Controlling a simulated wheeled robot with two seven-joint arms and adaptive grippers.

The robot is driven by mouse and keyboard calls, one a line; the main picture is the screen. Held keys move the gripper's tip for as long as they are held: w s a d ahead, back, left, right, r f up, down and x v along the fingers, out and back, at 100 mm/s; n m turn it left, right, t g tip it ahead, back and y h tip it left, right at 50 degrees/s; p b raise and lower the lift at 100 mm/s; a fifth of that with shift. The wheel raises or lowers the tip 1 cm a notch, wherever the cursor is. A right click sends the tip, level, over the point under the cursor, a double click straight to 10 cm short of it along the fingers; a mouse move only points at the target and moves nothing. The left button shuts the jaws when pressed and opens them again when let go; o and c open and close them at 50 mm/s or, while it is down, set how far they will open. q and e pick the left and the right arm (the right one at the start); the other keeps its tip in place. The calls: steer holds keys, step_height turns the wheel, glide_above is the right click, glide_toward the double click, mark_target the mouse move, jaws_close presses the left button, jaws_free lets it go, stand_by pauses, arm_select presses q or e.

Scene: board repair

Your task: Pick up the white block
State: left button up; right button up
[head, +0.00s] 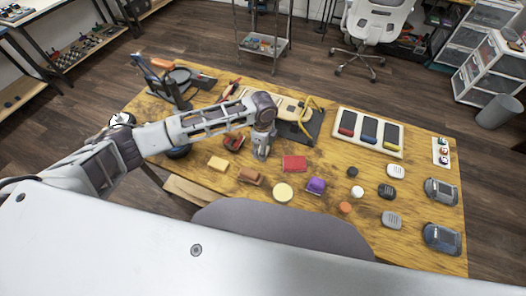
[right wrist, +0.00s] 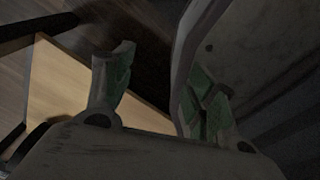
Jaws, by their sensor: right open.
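A small white ribbed block (head: 395,171) lies on the right part of the wooden table in the head view. A paler grey ribbed block (head: 391,220) lies nearer to me, with a black one (head: 386,191) between them. My left gripper (head: 261,153) points down over the middle of the table, well to the left of the white block; its fingers are too small to read. My right gripper (right wrist: 157,78) shows only in the right wrist view, its fingers apart with nothing between them. The white block does not show in that view.
The table (head: 440,205) also holds a red block (head: 294,163), a purple block (head: 316,185), a yellow disc (head: 282,192) and two grey devices at the right edge. A pale wooden surface (right wrist: 65,85) shows beside my right gripper.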

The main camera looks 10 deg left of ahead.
arm_select(q)
step_height(320, 180, up, 10)
stand_by(0.9)
steer(key=o, duration=0.5)
steer(key=c, duration=0.3)
